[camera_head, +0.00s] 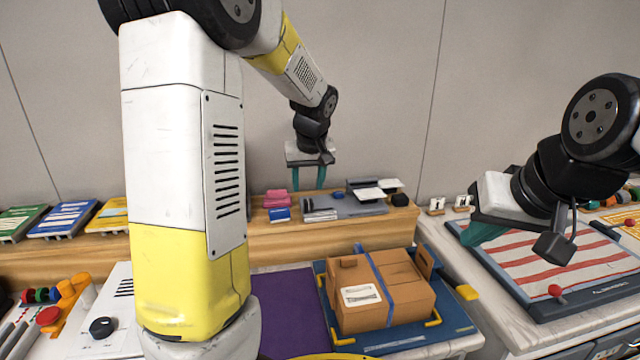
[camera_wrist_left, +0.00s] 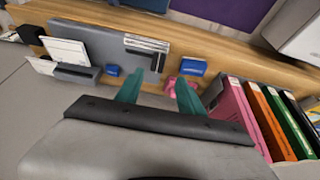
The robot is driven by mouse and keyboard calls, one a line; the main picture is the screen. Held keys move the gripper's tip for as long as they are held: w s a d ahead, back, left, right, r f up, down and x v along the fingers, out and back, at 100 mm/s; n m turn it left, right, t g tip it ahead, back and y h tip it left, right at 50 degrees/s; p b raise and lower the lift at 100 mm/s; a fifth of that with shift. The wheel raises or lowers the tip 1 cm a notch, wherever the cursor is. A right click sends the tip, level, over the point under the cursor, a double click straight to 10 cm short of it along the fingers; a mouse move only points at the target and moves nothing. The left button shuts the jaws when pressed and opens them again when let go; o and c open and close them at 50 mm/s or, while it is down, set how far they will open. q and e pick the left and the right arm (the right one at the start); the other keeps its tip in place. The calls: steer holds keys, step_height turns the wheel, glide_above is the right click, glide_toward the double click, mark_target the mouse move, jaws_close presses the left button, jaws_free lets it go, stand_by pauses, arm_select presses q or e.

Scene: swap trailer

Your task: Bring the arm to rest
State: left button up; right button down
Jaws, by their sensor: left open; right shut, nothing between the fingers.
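My left arm rises tall in the head view and bends over toward the back wall. My left gripper (camera_head: 308,178) hangs with its teal fingers down over the wooden shelf. It is open and empty; the parted fingers (camera_wrist_left: 159,94) also show in the left wrist view, above the shelf's grey tray. My right gripper (camera_head: 484,234) is at the right, above the edge of a red-and-white striped board. Its teal fingers are together with nothing seen in them, partly hidden by the gripper body.
The wooden shelf (camera_head: 180,254) carries a grey tray (camera_head: 345,207), pink and blue blocks (camera_head: 277,206) and coloured books (camera_head: 64,219). A cardboard box (camera_head: 400,300) with a blue strap sits on a blue tray (camera_head: 450,320). A purple mat (camera_head: 285,315) lies clear beside it. The striped board (camera_head: 560,255) is at the right.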

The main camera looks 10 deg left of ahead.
arm_select(q)
steer(key=s+d+r+m+h, duration=0.1)
steer(key=s+r, duration=0.1)
steer(key=s, duration=0.7)
steer(key=s+d+r+m+t+h, duration=0.1)
steer(key=s+r+m, duration=0.1)
steer(key=s, duration=0.7)
steer(key=s+d+r+m+t+h, duration=0.1)
steer(key=s+r, duration=0.3)
steer(key=s, duration=0.5)
steer(key=shift+d+m+h, duration=0.4)
steer(key=shift+m+h, duration=0.1)
steer(key=shift+m, duration=0.1)
steer(key=shift+a, duration=0.1)
